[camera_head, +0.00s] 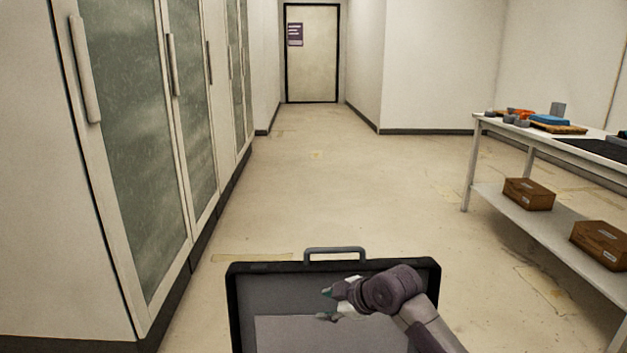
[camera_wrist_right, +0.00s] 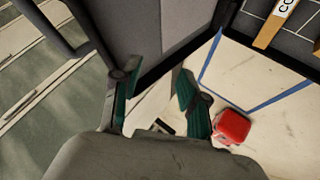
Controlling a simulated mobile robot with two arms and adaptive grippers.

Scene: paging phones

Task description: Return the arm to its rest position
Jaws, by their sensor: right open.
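My right gripper (camera_head: 328,303) is in the lower middle of the head view, with its arm coming in from the lower right. It is over a dark-rimmed tray with a grey handle. In the right wrist view its two green-padded fingers (camera_wrist_right: 157,99) stand apart with nothing held between them. My left arm and gripper are not in view.
Glass-fronted cabinets (camera_head: 152,150) line the left. A white table (camera_head: 491,122) with small items stands at right, brown boxes (camera_head: 529,194) on its lower shelf. The floor (camera_head: 330,170) between is clear to a door (camera_head: 312,60). A red object (camera_wrist_right: 232,126) lies near blue tape.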

